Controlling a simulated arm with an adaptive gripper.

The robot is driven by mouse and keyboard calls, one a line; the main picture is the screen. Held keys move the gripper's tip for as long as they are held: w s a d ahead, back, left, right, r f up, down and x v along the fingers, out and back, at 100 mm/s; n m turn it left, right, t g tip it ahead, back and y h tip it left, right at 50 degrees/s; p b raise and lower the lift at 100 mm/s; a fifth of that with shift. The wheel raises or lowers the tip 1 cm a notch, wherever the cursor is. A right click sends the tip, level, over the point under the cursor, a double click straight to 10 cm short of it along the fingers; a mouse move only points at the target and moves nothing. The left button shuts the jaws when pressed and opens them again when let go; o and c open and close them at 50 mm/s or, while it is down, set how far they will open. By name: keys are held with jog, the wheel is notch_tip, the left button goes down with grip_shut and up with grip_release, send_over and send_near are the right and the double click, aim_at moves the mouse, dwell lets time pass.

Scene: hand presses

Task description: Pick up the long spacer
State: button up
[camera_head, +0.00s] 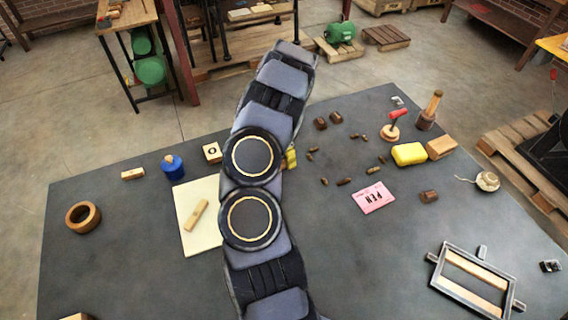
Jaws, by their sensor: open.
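A long light-wood bar (195,215), which looks like the long spacer, lies at a slant on a cream sheet (187,245) left of my arm. A shorter wooden block (132,174) lies farther left, on the bare table. My arm rises through the middle of the view, just right of the bar. My gripper does not show; the arm's far end points away and hides what is behind it. The bar is in full view, with nothing touching it from above.
Several small brown pieces lie right of my arm. The left front is mostly clear.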

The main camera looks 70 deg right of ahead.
jog(key=shift+d+f, duration=0.15)
jog(key=shift+f, duration=0.7)
jog(key=shift+d+f, duration=0.1)
jog(key=shift+f, duration=0.75)
jog(key=c, duration=0.9)
jog(key=shift+r, duration=0.1)
